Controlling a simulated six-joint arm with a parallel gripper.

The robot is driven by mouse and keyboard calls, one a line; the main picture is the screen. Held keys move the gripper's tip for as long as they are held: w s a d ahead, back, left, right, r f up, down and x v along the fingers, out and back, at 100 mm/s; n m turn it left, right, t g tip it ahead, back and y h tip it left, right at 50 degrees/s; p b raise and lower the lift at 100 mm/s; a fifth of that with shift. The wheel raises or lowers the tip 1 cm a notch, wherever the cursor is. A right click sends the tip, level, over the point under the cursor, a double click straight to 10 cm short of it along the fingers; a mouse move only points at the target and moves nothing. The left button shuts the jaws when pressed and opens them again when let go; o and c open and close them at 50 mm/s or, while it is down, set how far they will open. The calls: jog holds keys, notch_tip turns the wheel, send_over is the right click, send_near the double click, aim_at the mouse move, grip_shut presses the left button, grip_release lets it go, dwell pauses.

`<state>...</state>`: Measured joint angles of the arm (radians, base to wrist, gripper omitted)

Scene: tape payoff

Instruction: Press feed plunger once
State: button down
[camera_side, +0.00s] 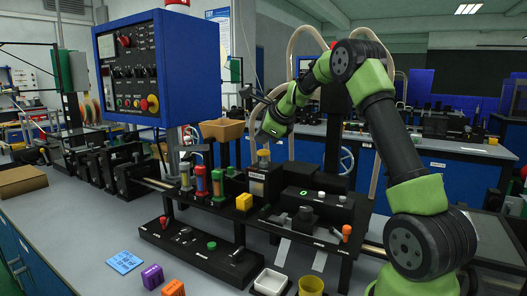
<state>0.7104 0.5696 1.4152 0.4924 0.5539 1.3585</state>
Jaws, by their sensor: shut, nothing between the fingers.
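The work is a black fixture bench (225,208) carrying several small stations. I cannot tell for sure which part is the feed plunger. A short dark knob (306,212) stands on a low block at the right of the bench, and a green button (211,245) and a red knob (163,220) sit on the lower front panel. My gripper (262,138) is at the end of the green and black arm, above the back of the bench and apart from these parts. It is shut and empty; its fingertips are small and hard to make out.
A blue control box (155,68) hangs at the upper left. A white tray (271,282) and a yellow cup (311,286) stand at the front. A blue card (124,262) and a purple block (152,277) lie front left.

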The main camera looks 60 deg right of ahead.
aim_at(263, 151)
jog(key=shift+f, duration=0.1)
dwell(0.5)
jog(key=shift+f, duration=0.3)
jog(key=shift+f, duration=1.3)
dwell(1.0)
jog(key=shift+r, duration=1.7)
jog(key=shift+r, duration=2.55)
